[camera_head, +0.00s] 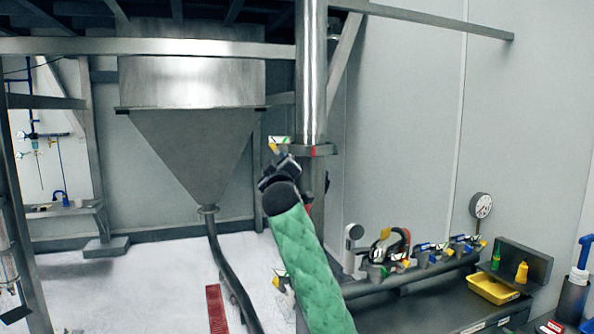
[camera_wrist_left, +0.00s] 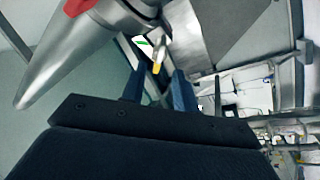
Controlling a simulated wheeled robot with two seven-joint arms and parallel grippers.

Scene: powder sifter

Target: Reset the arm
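My left arm, in a green quilted sleeve, rises from the bottom middle of the head view. Its dark left gripper (camera_head: 278,168) is raised beside the steel column (camera_head: 311,75). A small white, green and yellow fitting (camera_head: 277,142) shows just above the gripper, near the column's flange. In the left wrist view, the two blue fingers of the left gripper (camera_wrist_left: 158,88) stand apart. The yellow-tipped fitting (camera_wrist_left: 156,67) appears in the gap between them, and I see no finger closed on it. My right gripper is not in view.
A large hopper (camera_head: 190,150) hangs at the left with a dark pipe below. At the right, a dark bench holds several coloured valves, a gauge (camera_head: 481,205), a yellow tray (camera_head: 497,288) and a yellow bottle (camera_head: 521,272). The pale floor at the left is mostly clear.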

